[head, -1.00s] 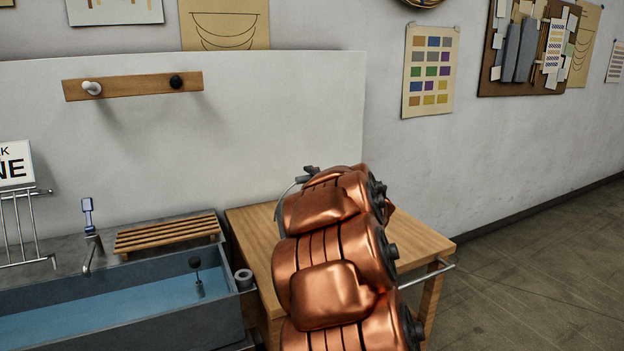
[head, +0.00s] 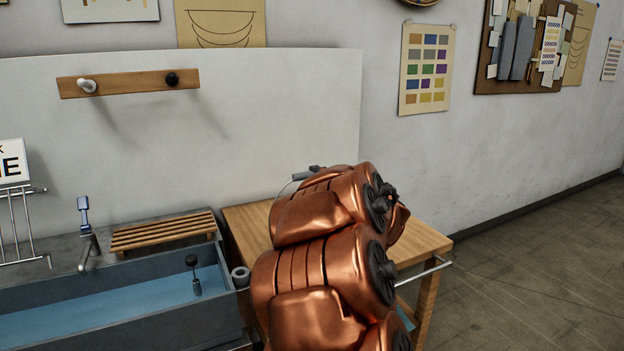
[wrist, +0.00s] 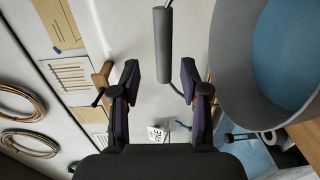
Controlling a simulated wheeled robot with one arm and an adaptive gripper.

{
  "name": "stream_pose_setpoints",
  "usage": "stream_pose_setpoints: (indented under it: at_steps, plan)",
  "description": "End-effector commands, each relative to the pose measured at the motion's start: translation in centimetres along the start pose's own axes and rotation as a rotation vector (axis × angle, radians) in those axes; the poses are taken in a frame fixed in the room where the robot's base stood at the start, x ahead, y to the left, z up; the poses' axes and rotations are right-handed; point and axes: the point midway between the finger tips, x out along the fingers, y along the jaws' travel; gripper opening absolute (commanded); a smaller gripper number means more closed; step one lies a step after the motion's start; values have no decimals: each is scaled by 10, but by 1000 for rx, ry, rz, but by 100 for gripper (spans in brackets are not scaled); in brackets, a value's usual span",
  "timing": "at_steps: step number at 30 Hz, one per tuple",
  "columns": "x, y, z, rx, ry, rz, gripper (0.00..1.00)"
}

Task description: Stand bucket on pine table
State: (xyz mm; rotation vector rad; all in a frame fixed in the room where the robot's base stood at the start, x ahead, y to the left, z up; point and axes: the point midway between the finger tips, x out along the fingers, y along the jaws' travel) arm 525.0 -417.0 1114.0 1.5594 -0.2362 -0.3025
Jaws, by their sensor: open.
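The grey bucket (wrist: 232,75) with a pale blue inside fills the upper right of the wrist view. Its wire handle carries a grey grip (wrist: 163,45), which lies in the gap between the fingers of my gripper (wrist: 158,75). The fingers are open and stand apart on either side of the grip. In the head view my copper arm hides the bucket's body; a thin curved wire (head: 288,184) shows beside the arm, above the table. The pine table (head: 425,243) stands right of the sink, its middle covered by my arm.
A sink (head: 110,305) with blue water adjoins the table's left side, with a slatted wooden rack (head: 162,233) and a tap (head: 86,235) behind it. A peg rail (head: 130,82) is on the wall. The table's right end looks clear, with a metal bar (head: 425,270) there.

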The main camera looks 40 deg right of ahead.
Motion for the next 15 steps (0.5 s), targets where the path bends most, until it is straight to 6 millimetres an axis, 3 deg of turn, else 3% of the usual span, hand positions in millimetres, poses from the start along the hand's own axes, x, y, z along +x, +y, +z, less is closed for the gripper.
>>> stream_pose_setpoints:
  at_steps: [6,15]
  plan:
    - [-32,-2,2,0,-5,-3,45]
    - [-59,-2,1,1,-3,-3,45]
